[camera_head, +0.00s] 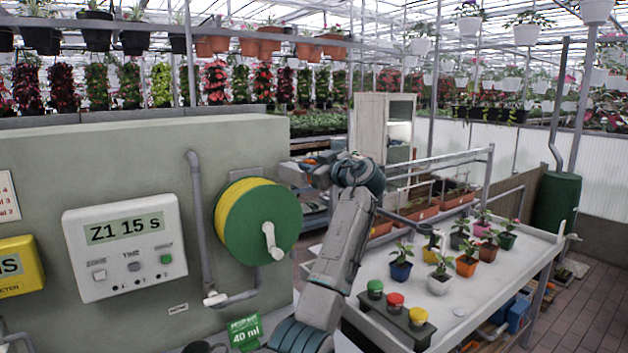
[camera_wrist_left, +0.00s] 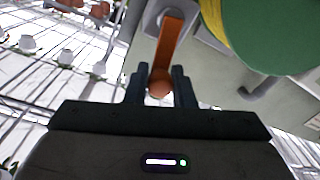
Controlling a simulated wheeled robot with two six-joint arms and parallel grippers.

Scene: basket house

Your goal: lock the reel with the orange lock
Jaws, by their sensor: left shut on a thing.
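The hose reel (camera_head: 258,222) is a green disc with a yellow rim and a white crank handle, mounted on the grey-green wall. Its green and yellow edge also shows at the upper right of the left wrist view (camera_wrist_left: 270,35). The orange lock (camera_wrist_left: 170,45) is a lever on a grey mount beside the reel. My left gripper (camera_wrist_left: 160,76) is shut on the lever's free end, with one finger on each side. In the head view the left gripper (camera_head: 300,172) is just right of the reel, its fingertips hard to make out. My right gripper is not in view.
A white control box (camera_head: 125,247) reading "Z1 15 s" hangs left of the reel, with a grey pipe (camera_head: 200,230) between. A white table (camera_head: 470,290) with potted plants and red, green and yellow buttons stands right of my left arm.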

